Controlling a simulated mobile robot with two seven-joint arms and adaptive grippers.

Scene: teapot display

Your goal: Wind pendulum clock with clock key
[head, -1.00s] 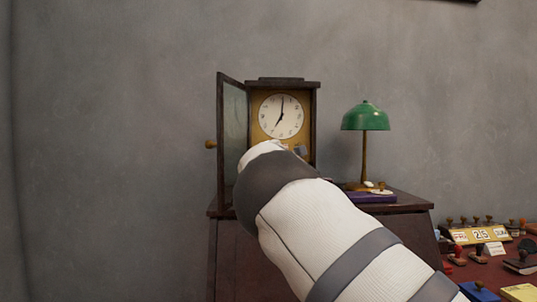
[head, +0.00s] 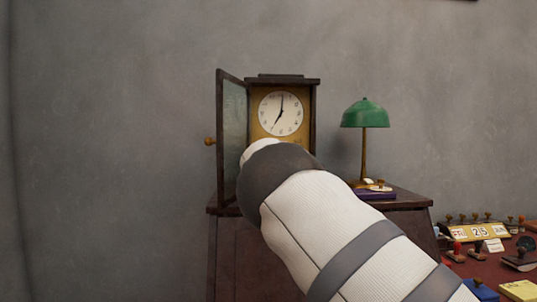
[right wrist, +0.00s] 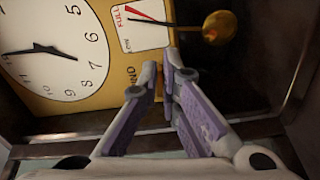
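The pendulum clock (head: 281,114) stands on a dark wooden cabinet, its glass door (head: 233,135) swung open to the left. The white dial also shows in the right wrist view (right wrist: 45,50), beside a FULL/LOW gauge (right wrist: 140,27) and the brass pendulum bob (right wrist: 219,28). My right arm hides the clock's lower part in the head view. My right gripper (right wrist: 162,78) is at the gold panel by the WIND lettering, its fingertips almost together. A thin brownish sliver between the tips appears to be the clock key, mostly hidden by the fingers. My left gripper is out of view.
A green lamp (head: 365,114) stands right of the clock, with a purple book-like item (head: 375,194) at its foot. A lower red desk at the right holds several stamps and a date display (head: 480,232). The clock's case frame (right wrist: 150,140) lies close around my right gripper.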

